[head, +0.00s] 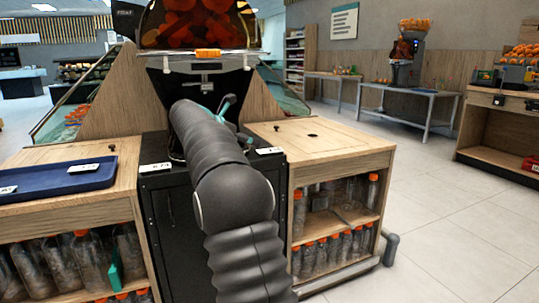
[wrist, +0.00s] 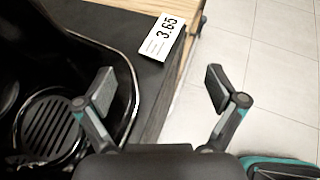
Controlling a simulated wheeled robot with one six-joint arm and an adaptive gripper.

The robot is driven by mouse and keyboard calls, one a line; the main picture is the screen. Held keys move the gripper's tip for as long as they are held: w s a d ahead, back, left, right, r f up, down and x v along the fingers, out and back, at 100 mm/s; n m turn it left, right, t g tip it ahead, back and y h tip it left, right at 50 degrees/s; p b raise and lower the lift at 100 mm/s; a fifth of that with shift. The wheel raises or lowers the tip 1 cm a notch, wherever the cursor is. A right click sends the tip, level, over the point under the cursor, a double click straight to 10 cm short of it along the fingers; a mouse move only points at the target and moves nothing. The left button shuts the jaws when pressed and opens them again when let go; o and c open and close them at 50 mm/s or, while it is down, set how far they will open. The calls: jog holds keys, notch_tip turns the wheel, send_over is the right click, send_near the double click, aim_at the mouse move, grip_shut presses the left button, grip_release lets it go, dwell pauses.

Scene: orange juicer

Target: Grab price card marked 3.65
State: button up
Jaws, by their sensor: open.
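The white price card marked 3.65 (wrist: 163,38) lies near the edge of a black surface in the wrist view, close to a strip of wood. My gripper (wrist: 160,90) is open, with nothing between its fingers. The card is beyond the fingertips, roughly centred between them and apart from them. In the head view, a small white card (head: 270,150) sits at the right front of the black cabinet, but its print is too small to read. My arm hides most of my gripper there.
A round slotted drip grate (wrist: 52,125) is left of my gripper. The orange juicer (head: 195,25) stands behind my arm. Another card (head: 155,167) sits on the cabinet's left. A blue tray (head: 60,181) is on the left counter. Open floor (head: 440,215) lies to the right.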

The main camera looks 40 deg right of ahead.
send_near(269, 150)
jog(key=x, duration=0.3)
jog(key=shift+w+d, duration=0.1)
jog(key=shift+d, duration=0.05)
jog(key=shift+b+x, duration=0.4)
jog(key=shift+x, duration=2.3)
jog(key=c, duration=1.5)
